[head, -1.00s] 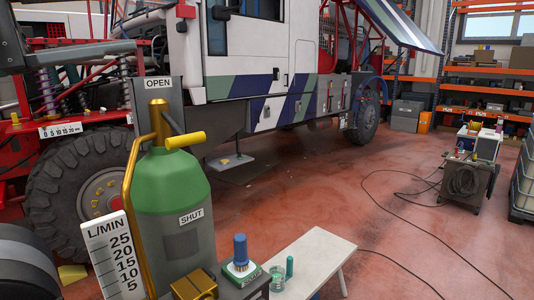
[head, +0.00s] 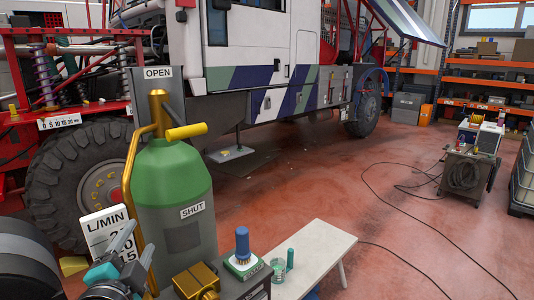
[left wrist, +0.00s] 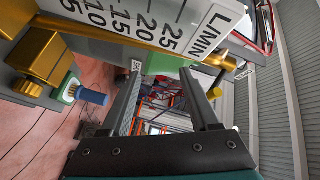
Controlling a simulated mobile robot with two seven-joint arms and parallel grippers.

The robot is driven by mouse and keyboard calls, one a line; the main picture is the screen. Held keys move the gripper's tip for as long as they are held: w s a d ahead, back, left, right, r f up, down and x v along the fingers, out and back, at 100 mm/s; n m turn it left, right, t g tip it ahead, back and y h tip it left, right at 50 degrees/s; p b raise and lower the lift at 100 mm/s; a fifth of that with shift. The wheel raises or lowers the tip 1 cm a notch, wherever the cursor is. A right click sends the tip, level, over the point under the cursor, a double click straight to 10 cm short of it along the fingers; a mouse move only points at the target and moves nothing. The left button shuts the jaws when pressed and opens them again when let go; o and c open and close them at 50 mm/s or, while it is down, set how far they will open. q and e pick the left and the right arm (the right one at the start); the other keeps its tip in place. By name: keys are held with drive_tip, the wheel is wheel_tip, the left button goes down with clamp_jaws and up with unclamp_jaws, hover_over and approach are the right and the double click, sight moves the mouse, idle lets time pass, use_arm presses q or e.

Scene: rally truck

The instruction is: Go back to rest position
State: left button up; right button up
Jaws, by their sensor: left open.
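My left gripper (head: 138,246) is at the lower left of the head view, in front of the white L/MIN scale (head: 101,226), partly covering its numbers. In the left wrist view its two dark fingers (left wrist: 162,72) stand apart with nothing held between them. The L/MIN scale (left wrist: 150,22) crosses the top of that view, beyond the fingers. The green gas cylinder (head: 170,185) with its yellow valve handle (head: 187,132) stands just right of the gripper. I cannot tell whether the gripper touches anything. My right gripper is not in view.
A brass block (head: 196,281) and a blue-handled brush (head: 242,245) are right of the cylinder, near a white bench (head: 315,255). The rally truck (head: 270,65) stands behind. Red floor is open at right, crossed by cables near a cart (head: 466,172).

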use_arm(q)
drive_tip(key=s+d+f+n+g, duration=0.1)
drive_tip(key=s+f+n+g, duration=0.3)
drive_tip(key=f, duration=0.4)
drive_tip(key=s+d+f+n+g, duration=0.2)
drive_tip(key=s+f+g, duration=0.1)
drive_tip(key=s+f, duration=0.45)
drive_tip(key=s+d+f+n+g+h, duration=0.4)
drive_tip(key=s+f+g, duration=0.4)
drive_tip(key=s, duration=0.6)
wheel_tip(320, 180, down, 31)
drive_tip(key=y+b, duration=0.1)
drive_tip(key=b, duration=1)
drive_tip(key=s+f+b, duration=0.3)
drive_tip(key=s+f, duration=0.2)
drive_tip(key=f, duration=0.4)
drive_tip(key=s+a+f+b, duration=0.1)
drive_tip(key=s+f+b, duration=0.3)
drive_tip(key=f, duration=0.5)
drive_tip(key=s+a+f+g+b, duration=0.1)
drive_tip(key=s+f+b, duration=0.3)
drive_tip(key=s+f, duration=0.3)
wheel_tip(320, 180, down, 2)
drive_tip(key=shift+s+a+f+m+y, duration=0.2)
drive_tip(key=shift+s+m+y, duration=0.1)
drive_tip(key=shift+s+m, duration=0.1)
